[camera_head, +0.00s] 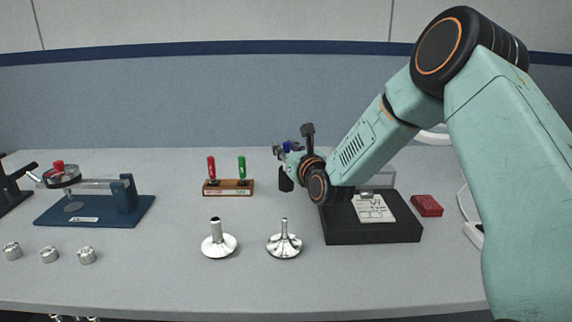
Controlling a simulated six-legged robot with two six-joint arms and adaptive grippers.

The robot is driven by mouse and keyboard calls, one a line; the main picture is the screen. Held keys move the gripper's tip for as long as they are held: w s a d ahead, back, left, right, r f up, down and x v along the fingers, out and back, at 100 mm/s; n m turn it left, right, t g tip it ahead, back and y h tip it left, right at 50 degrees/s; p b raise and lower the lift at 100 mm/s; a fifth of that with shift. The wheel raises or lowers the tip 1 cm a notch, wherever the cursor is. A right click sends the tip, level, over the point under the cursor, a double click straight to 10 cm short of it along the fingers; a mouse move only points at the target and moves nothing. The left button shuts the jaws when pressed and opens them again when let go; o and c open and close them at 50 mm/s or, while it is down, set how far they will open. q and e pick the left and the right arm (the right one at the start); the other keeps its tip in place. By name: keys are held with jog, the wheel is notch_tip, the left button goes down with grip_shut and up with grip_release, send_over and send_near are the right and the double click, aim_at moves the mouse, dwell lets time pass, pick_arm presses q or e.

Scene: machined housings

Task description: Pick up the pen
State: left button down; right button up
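My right arm comes in from the right and reaches over the back middle of the table. Its gripper (287,153) is small and partly hidden by its own wrist, and I cannot tell whether its fingers are open or shut. A small dark holder (286,183) stands just below the gripper. A bit of dark blue shows among the fingers, but I cannot tell whether it is a pen or part of the gripper. No pen is clearly visible elsewhere. My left gripper is not in view.
Left of the gripper, a wooden stand (228,192) holds red- and green-handled pieces. Two shiny flanged parts (219,245) (284,245) stand in front. A black box (373,233) with a paper and a red block (427,206) lie right. A blue fixture (95,217) is left.

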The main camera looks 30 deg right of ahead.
jog(key=shift+c, duration=0.8)
jog(key=shift+d+f, duration=0.15)
grip_shut()
jog(key=shift+r, duration=0.2)
